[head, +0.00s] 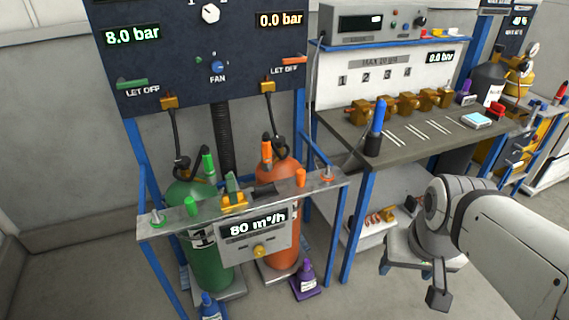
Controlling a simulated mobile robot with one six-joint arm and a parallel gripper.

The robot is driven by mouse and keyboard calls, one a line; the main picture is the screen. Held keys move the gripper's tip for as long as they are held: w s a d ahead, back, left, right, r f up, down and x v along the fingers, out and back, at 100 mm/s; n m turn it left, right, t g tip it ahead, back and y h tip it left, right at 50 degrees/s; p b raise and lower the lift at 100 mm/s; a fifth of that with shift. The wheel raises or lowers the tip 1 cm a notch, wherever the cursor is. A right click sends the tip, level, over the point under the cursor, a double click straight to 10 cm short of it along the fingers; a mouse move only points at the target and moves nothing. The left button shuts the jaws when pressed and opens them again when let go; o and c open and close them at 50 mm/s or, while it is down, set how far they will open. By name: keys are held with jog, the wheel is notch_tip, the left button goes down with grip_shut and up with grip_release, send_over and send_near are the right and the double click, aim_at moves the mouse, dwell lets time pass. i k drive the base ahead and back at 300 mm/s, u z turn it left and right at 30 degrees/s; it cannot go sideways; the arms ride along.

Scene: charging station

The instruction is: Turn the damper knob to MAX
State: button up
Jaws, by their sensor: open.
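A yellow knob (259,251) sits on the front of a grey box (283,240) under a display that reads 80 m³/h. No DAMPER or MAX lettering is readable, so I cannot tell for sure that this is the damper knob, nor where it points. My gripper (411,284) is at the lower right, pointing down, open and empty. It is well to the right of the yellow knob and apart from it.
A green cylinder (210,250) and an orange cylinder (283,205) stand behind the shelf (165,222). The dark panel (150,75) above carries a blue FAN knob (218,67). A workbench (460,140) with blue legs stands right of the shelf.

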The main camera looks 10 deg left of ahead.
aim_at(258, 251)
jog(key=u, duration=1.1)
jog(key=k, duration=0.45)
jog(key=z, duration=0.1)
jog(key=i, duration=0.45)
jog(key=u, duration=0.05)
